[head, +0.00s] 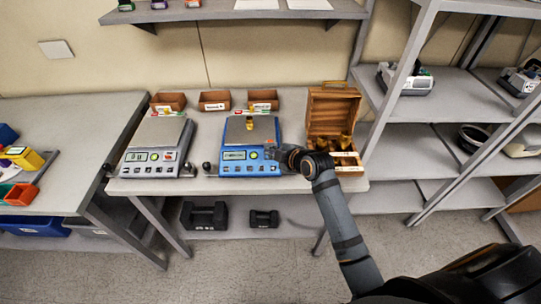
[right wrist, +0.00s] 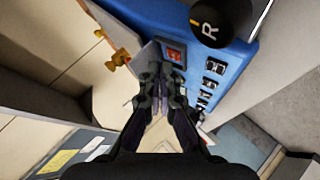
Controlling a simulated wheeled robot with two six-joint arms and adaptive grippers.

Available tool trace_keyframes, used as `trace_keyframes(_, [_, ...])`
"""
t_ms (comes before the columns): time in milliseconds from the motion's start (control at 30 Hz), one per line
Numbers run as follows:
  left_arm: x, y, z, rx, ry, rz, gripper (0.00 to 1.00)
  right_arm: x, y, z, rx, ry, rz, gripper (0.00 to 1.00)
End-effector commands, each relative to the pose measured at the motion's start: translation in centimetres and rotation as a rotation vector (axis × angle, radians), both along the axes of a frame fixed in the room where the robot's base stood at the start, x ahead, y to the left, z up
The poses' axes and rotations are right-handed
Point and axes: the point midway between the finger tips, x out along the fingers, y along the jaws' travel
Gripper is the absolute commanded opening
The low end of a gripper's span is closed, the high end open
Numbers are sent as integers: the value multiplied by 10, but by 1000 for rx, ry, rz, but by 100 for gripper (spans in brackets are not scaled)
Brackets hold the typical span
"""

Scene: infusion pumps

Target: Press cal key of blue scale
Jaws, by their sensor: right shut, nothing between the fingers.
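The blue scale (head: 250,169) stands on the middle table, with a display and a green key on its front panel. Its panel also shows in the right wrist view (right wrist: 160,17), with a red key (right wrist: 174,53) and several small dark-and-white keys (right wrist: 213,67). I cannot read a cal label. My right gripper (head: 273,150) is at the right end of the panel. In the right wrist view its shut, empty fingertips (right wrist: 163,72) are just below the red key; I cannot tell whether they touch. My left gripper is not in view.
A brass weight (head: 250,124) is on the blue scale's pan. A grey scale (head: 155,158) stands to its left. An open wooden weight box (head: 331,110) is close on the right. Small brown bins (head: 214,101) line the back.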

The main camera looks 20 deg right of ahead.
Motion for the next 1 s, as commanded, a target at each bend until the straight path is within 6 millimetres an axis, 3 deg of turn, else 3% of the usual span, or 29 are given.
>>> trace_keyframes(1000, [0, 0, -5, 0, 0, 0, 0, 3, -1, -11, 0, 1, 0, 0])
